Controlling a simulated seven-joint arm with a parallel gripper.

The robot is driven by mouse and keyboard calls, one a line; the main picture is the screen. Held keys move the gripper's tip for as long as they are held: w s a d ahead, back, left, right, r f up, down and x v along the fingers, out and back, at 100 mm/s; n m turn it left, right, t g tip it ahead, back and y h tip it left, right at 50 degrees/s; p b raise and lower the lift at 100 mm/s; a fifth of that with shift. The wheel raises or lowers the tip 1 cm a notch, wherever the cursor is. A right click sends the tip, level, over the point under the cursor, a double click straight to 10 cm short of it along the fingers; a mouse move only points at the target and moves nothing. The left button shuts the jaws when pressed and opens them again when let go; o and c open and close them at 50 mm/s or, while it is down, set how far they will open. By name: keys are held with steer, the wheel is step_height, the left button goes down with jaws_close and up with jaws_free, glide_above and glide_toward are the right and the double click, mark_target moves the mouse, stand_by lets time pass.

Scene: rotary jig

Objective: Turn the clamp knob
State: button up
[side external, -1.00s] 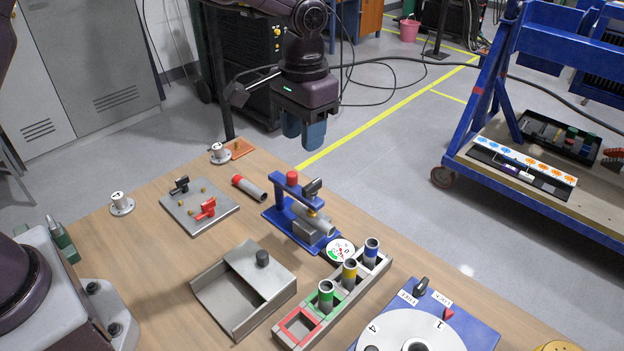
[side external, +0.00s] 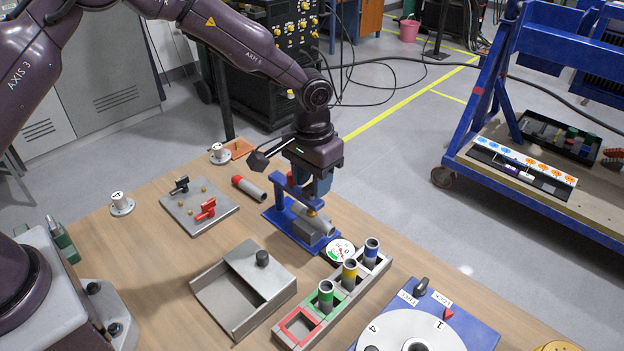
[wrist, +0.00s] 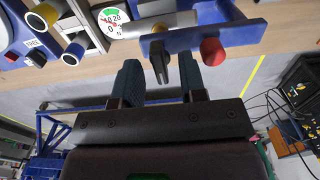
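The clamp fixture (side external: 294,225) is a blue stand on the wooden table with a grey tube lying under its arm. In the wrist view its black clamp knob (wrist: 159,62) shows beside a red round cap (wrist: 212,51) on the blue arm. My gripper (wrist: 159,72) is open, with one dark blue finger on each side of the black knob and a gap showing on both sides. Contact with the fixture cannot be told.
A dial gauge (side external: 340,250) and a rack (side external: 329,315) with green, yellow and blue ringed tubes stand in front of the fixture. A red-ended tube (side external: 250,188) and a grey plate (side external: 196,221) with small levers lie to the left.

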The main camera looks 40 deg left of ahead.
steer(key=shift+f, duration=0.25)
jaws_close()
steer(key=shift+m, duration=0.3)
steer(key=shift+r+m, duration=0.1)
steer(key=shift+m, duration=2.5)
